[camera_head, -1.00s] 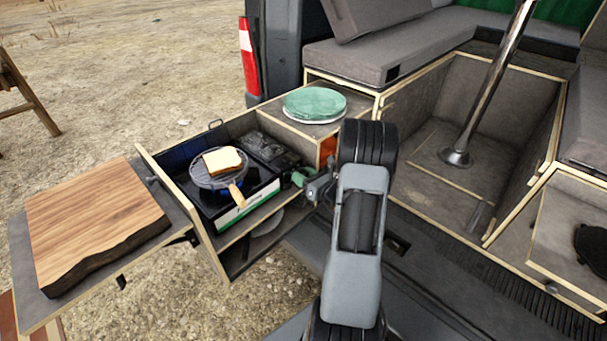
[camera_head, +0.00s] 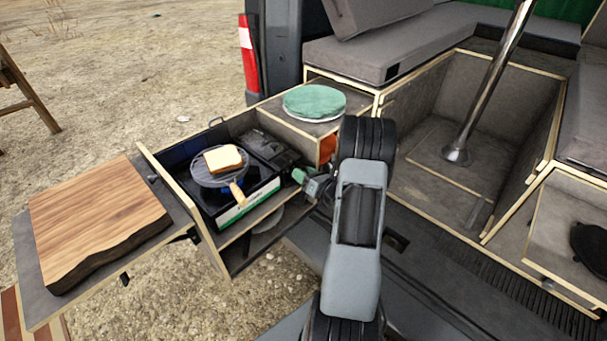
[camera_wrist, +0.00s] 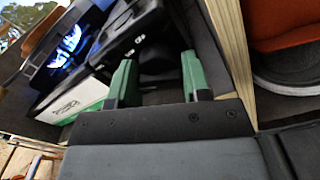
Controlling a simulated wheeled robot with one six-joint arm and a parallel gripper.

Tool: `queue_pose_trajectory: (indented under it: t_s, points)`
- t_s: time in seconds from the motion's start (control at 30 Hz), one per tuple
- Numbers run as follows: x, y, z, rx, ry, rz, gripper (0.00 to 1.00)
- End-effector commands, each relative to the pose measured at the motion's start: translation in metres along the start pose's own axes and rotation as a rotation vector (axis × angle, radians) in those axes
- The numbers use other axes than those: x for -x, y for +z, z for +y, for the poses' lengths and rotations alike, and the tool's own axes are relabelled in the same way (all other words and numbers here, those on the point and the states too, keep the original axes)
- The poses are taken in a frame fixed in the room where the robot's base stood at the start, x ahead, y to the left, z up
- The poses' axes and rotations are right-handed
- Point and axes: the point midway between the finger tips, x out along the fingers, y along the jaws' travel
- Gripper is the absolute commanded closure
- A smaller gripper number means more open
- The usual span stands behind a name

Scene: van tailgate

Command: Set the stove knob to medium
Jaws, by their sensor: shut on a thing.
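The black stove (camera_head: 262,190) with a white and green front strip stands in the pulled-out drawer. Blue flame (camera_wrist: 70,40) shows on the stove in the wrist view. A round toasting pan (camera_head: 205,177) with a wooden handle sits on the stove with a slice of bread (camera_head: 223,158) on it. My gripper (camera_head: 297,176) is at the stove's right end. In the wrist view its green fingers (camera_wrist: 158,75) are on both sides of the dark knob (camera_wrist: 155,58), shut on it. The knob's marks and setting cannot be made out.
A wooden cutting board (camera_head: 95,220) lies on the side shelf at left. The drawer's wooden edge (camera_wrist: 232,50) is close beside my gripper. A metal table post (camera_head: 485,85) stands at right.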

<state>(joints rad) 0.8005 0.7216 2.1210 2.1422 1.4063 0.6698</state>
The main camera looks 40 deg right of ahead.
Motion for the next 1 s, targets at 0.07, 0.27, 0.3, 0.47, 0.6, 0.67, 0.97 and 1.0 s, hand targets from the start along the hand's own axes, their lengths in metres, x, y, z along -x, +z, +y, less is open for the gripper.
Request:
queue_pose_trajectory:
  t_s: [0.07, 0.27, 0.3, 0.47, 0.6, 0.67, 0.97, 1.0]
  points:
    - [0.001, -0.002, 0.0, -0.003, -0.001, 0.004, 0.5]
    - [0.0, -0.001, 0.0, -0.001, -0.001, 0.002, 0.33]
    - [0.0, -0.001, 0.0, -0.001, 0.0, 0.002, 0.33]
    - [0.0, -0.001, 0.0, 0.0, 0.0, 0.001, 0.33]
    - [0.009, 0.0, -0.001, 0.0, -0.003, 0.0, 0.33]
    - [0.017, 0.0, -0.001, 0.001, -0.004, -0.001, 0.33]
    - [0.078, -0.001, -0.002, -0.001, -0.006, -0.001, 0.33]
    - [0.085, -0.001, -0.001, -0.001, -0.005, -0.001, 0.33]
